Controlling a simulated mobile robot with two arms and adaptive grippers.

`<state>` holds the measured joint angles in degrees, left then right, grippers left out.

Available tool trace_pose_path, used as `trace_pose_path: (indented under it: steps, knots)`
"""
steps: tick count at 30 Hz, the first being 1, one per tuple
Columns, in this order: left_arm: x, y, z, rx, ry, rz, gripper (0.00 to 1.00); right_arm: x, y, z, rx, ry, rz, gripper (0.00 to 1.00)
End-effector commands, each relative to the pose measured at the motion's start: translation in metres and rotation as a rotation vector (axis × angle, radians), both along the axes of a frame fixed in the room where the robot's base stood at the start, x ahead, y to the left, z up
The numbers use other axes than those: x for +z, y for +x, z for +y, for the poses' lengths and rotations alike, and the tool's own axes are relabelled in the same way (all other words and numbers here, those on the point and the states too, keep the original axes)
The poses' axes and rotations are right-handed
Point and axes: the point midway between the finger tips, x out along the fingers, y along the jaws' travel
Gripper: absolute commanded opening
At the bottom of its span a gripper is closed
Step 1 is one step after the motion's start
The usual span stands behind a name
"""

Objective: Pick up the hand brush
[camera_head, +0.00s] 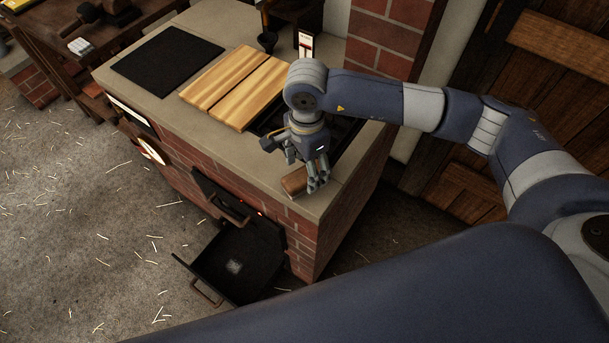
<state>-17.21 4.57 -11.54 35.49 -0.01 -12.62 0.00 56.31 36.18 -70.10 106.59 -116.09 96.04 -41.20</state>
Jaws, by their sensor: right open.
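A brown, wooden-looking piece (294,183), which looks like part of the hand brush, lies near the front right corner of the brick counter's stone top (335,187). My right gripper (315,184) points down over this corner, open, with its fingers close against the right side of the brown piece. The fingers hide part of it, and I cannot tell whether they touch it. My left gripper is not in view.
Two light wooden boards (225,80) and a black plate (167,60) lie on the counter. A small dark cup (268,40) stands behind. Below, a dark drawer (232,262) stands open. Straw litters the floor (90,220).

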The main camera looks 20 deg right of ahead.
Motion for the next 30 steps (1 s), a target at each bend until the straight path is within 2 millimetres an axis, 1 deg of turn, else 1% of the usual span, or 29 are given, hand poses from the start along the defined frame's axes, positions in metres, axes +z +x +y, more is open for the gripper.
trace_pose_path:
  steps: [1,4,9,12,18,19,20,21,23,24,25,28,29,30]
  knots:
    - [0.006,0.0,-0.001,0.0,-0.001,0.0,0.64,-0.004,0.0,0.0,-0.001,-0.001,0.004,0.63]
    - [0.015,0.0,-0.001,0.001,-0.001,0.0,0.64,-0.017,0.003,0.002,-0.001,0.0,0.004,0.63]
    - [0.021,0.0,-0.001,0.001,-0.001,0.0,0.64,-0.041,0.005,0.002,-0.001,0.001,0.004,0.63]
    - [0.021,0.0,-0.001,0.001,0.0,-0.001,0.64,-0.047,0.006,0.002,0.0,0.001,0.001,0.63]
    - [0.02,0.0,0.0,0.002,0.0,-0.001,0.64,-0.048,0.006,0.002,0.001,0.001,0.0,0.63]
    - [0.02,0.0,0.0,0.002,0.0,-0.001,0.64,-0.048,0.006,0.002,0.001,0.001,0.0,0.59]
    - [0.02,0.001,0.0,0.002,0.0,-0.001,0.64,-0.048,0.006,0.002,0.001,0.001,0.0,0.52]
    - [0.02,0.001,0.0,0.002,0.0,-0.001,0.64,-0.048,0.006,0.002,0.001,0.001,0.0,0.43]
    - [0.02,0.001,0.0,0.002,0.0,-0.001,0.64,-0.048,0.006,0.002,0.001,0.001,0.0,0.29]
    - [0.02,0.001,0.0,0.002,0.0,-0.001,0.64,-0.048,0.006,0.002,0.001,0.001,0.0,0.2]
    - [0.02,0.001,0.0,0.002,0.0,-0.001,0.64,-0.048,0.006,0.002,0.001,0.001,0.0,0.13]
    - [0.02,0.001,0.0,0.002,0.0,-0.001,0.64,-0.048,0.006,0.002,0.001,0.001,0.0,0.13]
    - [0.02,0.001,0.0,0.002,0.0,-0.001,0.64,-0.048,0.006,0.002,0.001,0.002,0.001,0.09]
    - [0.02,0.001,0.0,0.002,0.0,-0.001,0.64,-0.048,0.006,0.002,0.001,0.001,0.0,0.09]
